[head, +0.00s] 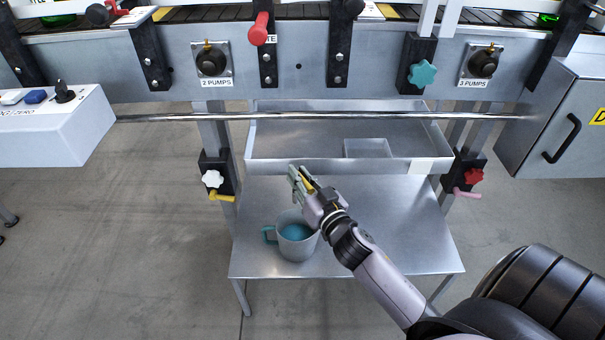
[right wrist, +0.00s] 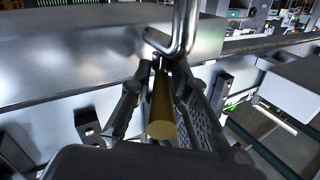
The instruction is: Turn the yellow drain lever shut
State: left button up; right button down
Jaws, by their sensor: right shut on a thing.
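The yellow drain lever (right wrist: 161,115) is a dull yellow bar in the right wrist view, running from near a bent metal pipe (right wrist: 184,30) toward the camera. My right gripper (head: 299,179) has its fingers on both sides of this lever and is shut on it. In the head view only a small yellow piece shows at the gripper, just under the front edge of the metal tray (head: 300,156). The gripper hides most of the lever and its valve there, so I cannot tell its exact angle. My left gripper is not in view.
A grey mug (head: 297,248) with a teal handle and blue-teal inside stands on the low metal table (head: 400,255), below my gripper. Another yellow handle (head: 222,197) is on the left leg and a pink handle (head: 467,193) on the right. A horizontal rail (head: 380,116) crosses above the tray.

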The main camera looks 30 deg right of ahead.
jog(key=shift+r+n+y+p, duration=0.3)
jog(key=shift+n+y, duration=0.1)
jog(key=shift+y, duration=0.1)
jog(key=shift+d+n+y+p, duration=0.15)
jog(key=shift+n+y+p, duration=0.5)
jog(key=shift+y, duration=0.25)
pick_arm(q)
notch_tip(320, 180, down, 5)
jog(key=p, duration=0.2)
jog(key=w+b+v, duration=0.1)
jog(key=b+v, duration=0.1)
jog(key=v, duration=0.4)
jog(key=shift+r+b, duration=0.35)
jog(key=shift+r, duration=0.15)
pick_arm(e)
jog(key=n+g+y, duration=0.1)
jog(key=n+y, duration=0.1)
jog(key=y, duration=0.1)
jog(key=n+g+y, duration=0.2)
jog(key=n+y, duration=0.1)
jog(key=y, duration=0.1)
jog(key=d+n+g+y, duration=0.1)
jog(key=n+g+y, duration=0.1)
jog(key=y, duration=0.1)
jog(key=shift+w+f+y, duration=0.25)
jog(key=shift+f+y, duration=0.1)
jog(key=shift+y, duration=0.05)
jog(key=shift+n, duration=0.25)
